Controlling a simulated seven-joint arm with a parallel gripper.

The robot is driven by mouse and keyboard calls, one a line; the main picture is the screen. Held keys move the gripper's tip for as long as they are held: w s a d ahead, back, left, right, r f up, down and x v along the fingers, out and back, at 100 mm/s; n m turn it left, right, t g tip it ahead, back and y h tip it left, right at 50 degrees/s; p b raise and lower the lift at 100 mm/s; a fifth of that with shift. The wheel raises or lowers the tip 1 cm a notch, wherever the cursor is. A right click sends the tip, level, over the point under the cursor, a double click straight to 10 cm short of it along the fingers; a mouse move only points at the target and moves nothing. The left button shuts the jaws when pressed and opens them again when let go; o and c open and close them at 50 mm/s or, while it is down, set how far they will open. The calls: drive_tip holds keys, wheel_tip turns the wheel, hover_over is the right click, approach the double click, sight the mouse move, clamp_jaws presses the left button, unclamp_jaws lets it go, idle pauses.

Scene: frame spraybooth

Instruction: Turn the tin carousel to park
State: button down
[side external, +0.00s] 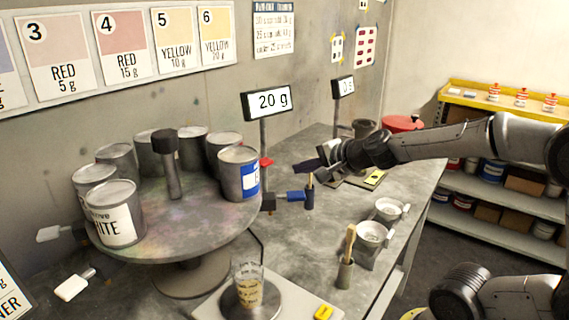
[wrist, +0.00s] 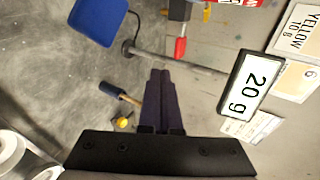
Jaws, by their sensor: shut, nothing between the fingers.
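The tin carousel (side external: 180,225) is a round grey turntable at the left of the side external view. Several grey tins stand around its rim, including one labelled WHITE (side external: 115,215) and one with a blue label (side external: 238,172). A dark-topped post (side external: 172,165) stands in its middle. A blue handle (side external: 292,196) sits off the right rim; a white one (side external: 75,285) is at the lower left. My gripper (side external: 305,167) is shut and empty, to the right of the carousel, above and close to the blue handle. Its closed fingers (wrist: 158,82) also show in the wrist view.
A display reading 20 g (side external: 268,104) stands on a pole behind, with a second display (side external: 343,87) further right. A cup (side external: 248,282) sits on a scale in front. Small bowls (side external: 373,234) and a brush (side external: 348,250) stand on the bench at the right.

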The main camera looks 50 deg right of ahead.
drive_tip(key=w+f, duration=0.1)
drive_tip(key=w, duration=0.5)
drive_tip(key=shift+d, duration=0.45)
drive_tip(key=shift+w+f, duration=0.1)
drive_tip(key=w+d+n+y, duration=0.1)
drive_tip(key=w+n+y, duration=0.1)
drive_tip(key=w, duration=0.6)
drive_tip(key=shift+w+d+n+y, duration=0.3)
drive_tip(key=shift+w, duration=0.05)
